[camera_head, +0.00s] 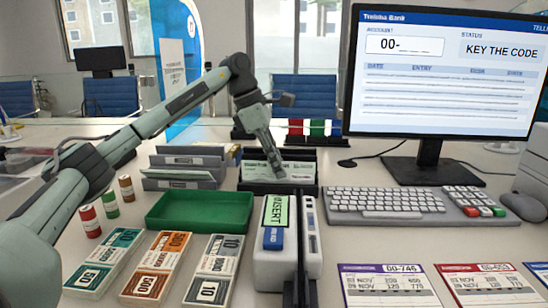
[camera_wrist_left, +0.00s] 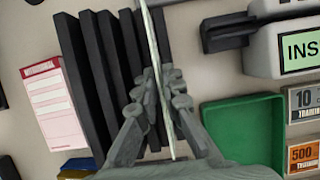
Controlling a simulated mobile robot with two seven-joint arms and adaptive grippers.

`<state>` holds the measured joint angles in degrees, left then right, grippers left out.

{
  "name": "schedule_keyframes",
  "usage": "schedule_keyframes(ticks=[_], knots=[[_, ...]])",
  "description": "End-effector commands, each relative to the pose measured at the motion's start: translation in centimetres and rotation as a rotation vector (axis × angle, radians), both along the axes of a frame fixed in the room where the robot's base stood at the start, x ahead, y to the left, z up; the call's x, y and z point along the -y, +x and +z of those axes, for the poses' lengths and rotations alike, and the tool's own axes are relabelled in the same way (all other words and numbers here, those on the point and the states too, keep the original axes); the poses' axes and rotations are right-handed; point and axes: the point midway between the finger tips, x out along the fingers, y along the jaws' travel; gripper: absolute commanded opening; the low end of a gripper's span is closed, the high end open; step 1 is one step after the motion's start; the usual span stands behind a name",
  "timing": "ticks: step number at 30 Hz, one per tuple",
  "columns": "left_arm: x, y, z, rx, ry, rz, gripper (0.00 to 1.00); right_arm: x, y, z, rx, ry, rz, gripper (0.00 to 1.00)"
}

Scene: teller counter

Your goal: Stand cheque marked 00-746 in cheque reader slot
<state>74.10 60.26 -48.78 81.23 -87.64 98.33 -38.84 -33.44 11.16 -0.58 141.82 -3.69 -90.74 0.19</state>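My left gripper (camera_head: 276,172) reaches down at the black cheque rack (camera_head: 250,187). In the left wrist view its two fingers (camera_wrist_left: 160,80) close on both sides of a thin pale cheque (camera_wrist_left: 152,35), seen edge-on, beside the rack's dark slats (camera_wrist_left: 100,80). In the head view a greenish cheque (camera_head: 256,170) stands upright at the rack, partly behind the fingers; its number is not legible. The cheque reader (camera_head: 270,268), with a screen reading INSERT, stands in front of the rack, its slot along the right side. My right gripper is not in view.
A green tray (camera_head: 200,229) lies left of the reader, with banknote bundles (camera_head: 153,268) in front. A keyboard (camera_head: 368,201) and monitor (camera_head: 440,75) stand to the right. Printed slips, one marked 00-746 (camera_head: 388,287), lie at the front right. The monitor reads KEY THE CODE.

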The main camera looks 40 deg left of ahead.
Motion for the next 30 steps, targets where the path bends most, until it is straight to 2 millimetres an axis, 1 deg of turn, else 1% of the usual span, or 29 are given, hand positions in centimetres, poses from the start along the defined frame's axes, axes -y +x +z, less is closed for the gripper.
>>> schedule_keyframes(ticks=[6, 7, 9, 21, 26, 30], knots=[[0.05, 0.02, -0.07, 0.0, 0.0, 0.0, 0.08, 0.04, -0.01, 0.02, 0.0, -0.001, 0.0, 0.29], [0.05, 0.02, -0.07, 0.0, 0.0, 0.0, 0.07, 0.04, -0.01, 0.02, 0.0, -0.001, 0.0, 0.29], [0.05, 0.01, -0.06, 0.0, 0.0, 0.0, 0.0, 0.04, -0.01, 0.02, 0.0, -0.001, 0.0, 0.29], [0.04, 0.01, -0.03, 0.0, 0.0, -0.001, 0.0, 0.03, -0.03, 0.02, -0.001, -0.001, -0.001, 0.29], [0.04, 0.01, 0.29, 0.0, 0.0, -0.001, 0.0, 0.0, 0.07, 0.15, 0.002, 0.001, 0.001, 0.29], [0.04, 0.01, 0.62, 0.0, 0.0, -0.001, 0.0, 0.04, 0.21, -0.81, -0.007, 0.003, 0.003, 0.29]])
